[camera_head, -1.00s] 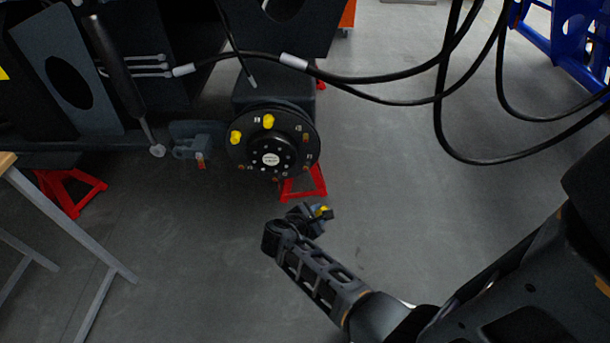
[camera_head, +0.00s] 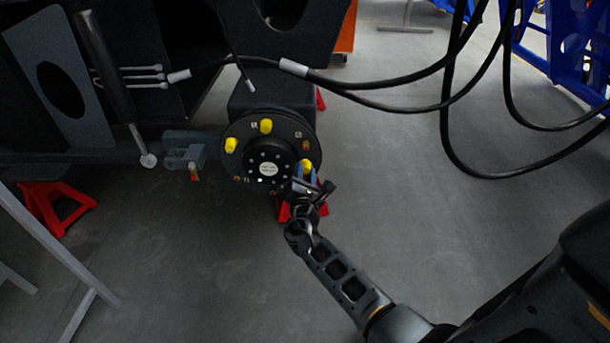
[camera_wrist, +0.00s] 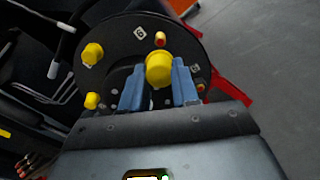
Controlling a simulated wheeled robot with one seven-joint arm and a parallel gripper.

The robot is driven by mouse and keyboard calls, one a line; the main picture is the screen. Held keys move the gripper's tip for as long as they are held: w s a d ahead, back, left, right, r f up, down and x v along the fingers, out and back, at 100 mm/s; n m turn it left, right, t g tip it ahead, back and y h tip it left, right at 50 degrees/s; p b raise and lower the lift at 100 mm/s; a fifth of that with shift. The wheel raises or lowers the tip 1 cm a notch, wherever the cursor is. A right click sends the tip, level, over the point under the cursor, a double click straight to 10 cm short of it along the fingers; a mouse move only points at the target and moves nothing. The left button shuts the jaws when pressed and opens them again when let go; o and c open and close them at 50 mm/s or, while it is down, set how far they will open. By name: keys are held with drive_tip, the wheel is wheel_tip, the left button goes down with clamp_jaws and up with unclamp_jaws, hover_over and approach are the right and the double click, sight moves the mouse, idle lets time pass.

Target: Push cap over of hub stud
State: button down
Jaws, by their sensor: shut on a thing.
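The round black hub (camera_head: 242,167) carries yellow caps on two of its studs, one at the top (camera_head: 266,126) and one at the left (camera_head: 231,145). Both also show at the left in the wrist view (camera_wrist: 93,53) (camera_wrist: 92,100). My gripper (camera_head: 307,174) is at the hub's lower right edge. Its blue fingers (camera_wrist: 158,84) are shut on a third yellow cap (camera_wrist: 159,68), in front of the hub face. Whether this cap touches a stud is hidden. A bare reddish stud (camera_wrist: 160,38) shows just beyond it, and another (camera_wrist: 201,88) to its right.
A red stand (camera_head: 284,212) is below the hub, close behind my gripper. Black hoses (camera_head: 390,82) hang above and to the right. A grey bracket (camera_head: 184,150) is left of the hub. The floor (camera_head: 400,230) to the right is clear.

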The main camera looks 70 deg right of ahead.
sight(306, 148)
drive_tip(key=shift+d+f+b, duration=0.15)
drive_tip(key=shift+b, duration=0.15)
drive_tip(key=shift+w+d+f+b, duration=0.1)
drive_tip(key=shift+w+b, duration=0.05)
drive_tip(key=shift+b, duration=0.25)
drive_tip(key=shift+w+d, duration=0.1)
drive_tip(key=shift+d, duration=0.25)
drive_tip(key=shift+b+x, duration=0.85)
drive_tip(key=shift+x, duration=1.85)
drive_tip(key=shift+b+x, duration=0.4)
drive_tip(key=shift+x, duration=0.55)
drive_tip(key=shift+w+d, duration=0.15)
drive_tip(key=shift+d, duration=0.2)
drive_tip(key=shift+w+d+b, duration=0.15)
drive_tip(key=shift+d+b, duration=0.2)
drive_tip(key=shift+d, duration=0.05)
